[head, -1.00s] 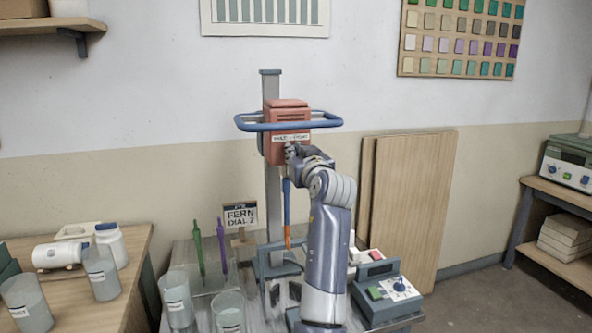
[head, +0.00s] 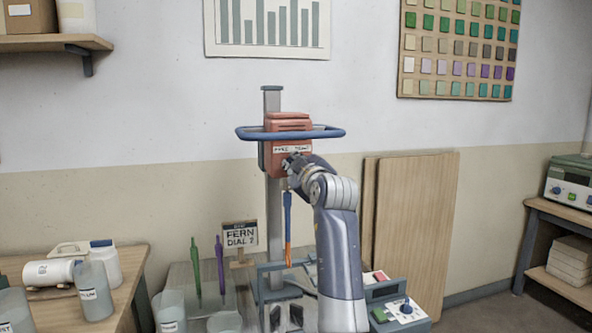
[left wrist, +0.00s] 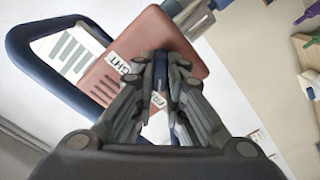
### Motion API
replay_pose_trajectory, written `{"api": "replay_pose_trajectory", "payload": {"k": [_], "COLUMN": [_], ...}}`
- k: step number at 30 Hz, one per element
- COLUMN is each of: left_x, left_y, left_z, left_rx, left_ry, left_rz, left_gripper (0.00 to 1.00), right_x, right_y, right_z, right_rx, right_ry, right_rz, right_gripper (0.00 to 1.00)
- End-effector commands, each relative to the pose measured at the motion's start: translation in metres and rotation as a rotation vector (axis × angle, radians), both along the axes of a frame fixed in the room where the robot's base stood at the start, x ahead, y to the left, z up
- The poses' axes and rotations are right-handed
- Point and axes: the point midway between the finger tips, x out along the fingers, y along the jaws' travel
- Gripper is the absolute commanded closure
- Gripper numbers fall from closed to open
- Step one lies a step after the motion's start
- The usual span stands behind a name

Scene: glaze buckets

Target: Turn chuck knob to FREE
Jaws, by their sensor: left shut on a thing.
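The red mixer head (head: 290,123) sits on a grey upright post, with a blue ring handle (head: 245,133) around it. It also shows in the left wrist view (left wrist: 160,32). A white label (head: 293,149) on its front reads FREE at left and TIGHT at right. My left gripper (head: 289,163) is at the front of the head, just below the label. In the left wrist view its fingers (left wrist: 162,80) are closed around the dark blue chuck knob (left wrist: 161,62). The fingers hide much of the knob, so its pointing direction is unclear. My right gripper is out of view.
A blue and orange rod (head: 287,220) hangs under the head. Buckets (head: 92,290) stand at left. Boards (head: 415,230) lean on the wall.

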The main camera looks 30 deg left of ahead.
Motion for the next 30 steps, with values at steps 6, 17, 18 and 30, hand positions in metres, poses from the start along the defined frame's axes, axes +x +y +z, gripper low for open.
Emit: {"api": "replay_pose_trajectory", "payload": {"k": [6, 17, 18, 30], "left_x": [0.0001, 0.0001, 0.0001, 0.0000], "left_y": [-0.0001, -0.0001, -0.0001, 0.0000], "left_z": [-0.0006, -0.0003, -0.0003, -0.0001], "left_rx": [-0.019, -0.021, -0.021, -0.019], "left_ry": [-0.021, -0.024, -0.024, -0.023], "left_rz": [-0.001, -0.001, -0.001, 0.000], "left_gripper": [1.00, 1.00, 0.82, 0.68], "right_x": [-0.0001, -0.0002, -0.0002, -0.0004], "right_y": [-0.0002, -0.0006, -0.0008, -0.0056], "right_z": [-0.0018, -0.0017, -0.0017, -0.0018], "right_rx": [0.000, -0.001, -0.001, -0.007], "right_ry": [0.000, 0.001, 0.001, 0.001], "right_rz": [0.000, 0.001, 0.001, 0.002], "right_gripper": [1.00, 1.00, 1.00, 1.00]}}
